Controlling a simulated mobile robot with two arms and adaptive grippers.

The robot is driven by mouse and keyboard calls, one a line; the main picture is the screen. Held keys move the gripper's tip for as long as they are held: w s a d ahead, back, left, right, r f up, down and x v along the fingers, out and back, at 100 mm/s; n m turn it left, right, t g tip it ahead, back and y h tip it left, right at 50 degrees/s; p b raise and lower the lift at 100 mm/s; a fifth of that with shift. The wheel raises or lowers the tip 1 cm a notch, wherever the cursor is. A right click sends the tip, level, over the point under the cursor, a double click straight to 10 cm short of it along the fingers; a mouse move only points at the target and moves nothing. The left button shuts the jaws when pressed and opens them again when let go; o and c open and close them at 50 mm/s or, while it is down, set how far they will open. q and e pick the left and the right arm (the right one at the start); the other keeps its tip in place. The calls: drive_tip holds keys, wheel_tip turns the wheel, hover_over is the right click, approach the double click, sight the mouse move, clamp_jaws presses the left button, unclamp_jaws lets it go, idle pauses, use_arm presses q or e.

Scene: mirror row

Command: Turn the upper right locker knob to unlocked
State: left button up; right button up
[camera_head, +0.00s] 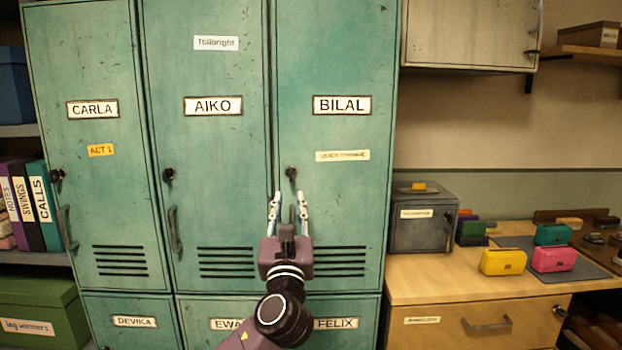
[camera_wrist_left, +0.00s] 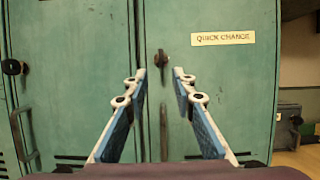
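The upper right locker, labelled BILAL (camera_head: 345,220), is green and its door is shut. Its small dark knob (camera_head: 291,172) sits near the door's left edge. In the left wrist view the knob (camera_wrist_left: 161,58) looks roughly upright, just beyond the fingertips and between them sideways. My left gripper (camera_head: 289,197) is open and empty, its fingers pointing at the door a little below the knob in the head view. It also shows in the left wrist view (camera_wrist_left: 159,74). The fingers look apart from the knob. My right gripper is in neither view.
A vertical door handle (camera_wrist_left: 163,132) is below the knob, between my fingers in the wrist view. The AIKO locker (camera_head: 210,215) adjoins on the left, with its own knob (camera_head: 168,175). A wooden counter (camera_head: 430,289) with a grey box (camera_head: 422,236) stands to the right.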

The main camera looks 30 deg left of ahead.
sight(291, 178)
use_arm(q)
drive_tip(key=x, duration=0.3)
drive_tip(key=r+p+x, duration=0.1)
drive_tip(key=x, duration=0.2)
drive_tip(key=shift+r, duration=0.25)
drive_tip(key=shift+w+a+r, duration=0.15)
drive_tip(key=shift+w+a, duration=0.05)
drive_tip(key=shift+w, duration=0.35)
clamp_jaws()
